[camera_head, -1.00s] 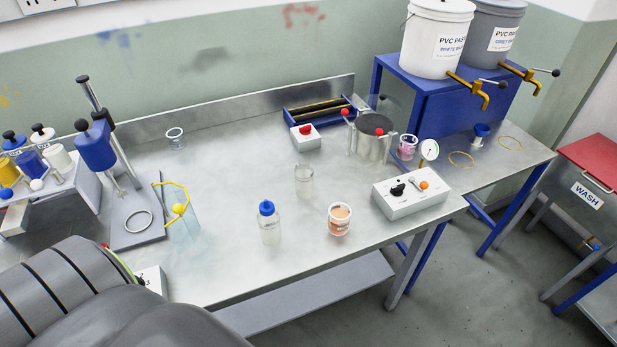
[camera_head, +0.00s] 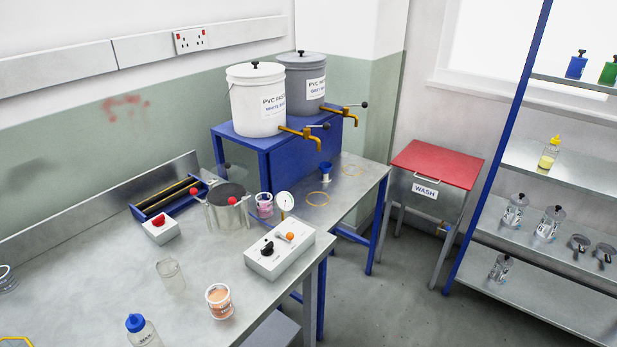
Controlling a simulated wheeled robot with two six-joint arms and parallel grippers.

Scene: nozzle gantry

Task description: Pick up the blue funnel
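A small blue cup-shaped thing (camera_head: 326,169), which looks like the blue funnel, stands on the right part of the metal bench, below the taps of the paste buckets. It is small in the picture, so its exact shape is hard to tell. Neither of my grippers shows in the head view.
White (camera_head: 256,100) and grey (camera_head: 305,85) buckets stand on a blue stand behind. A red-topped wash unit (camera_head: 438,163) is right.

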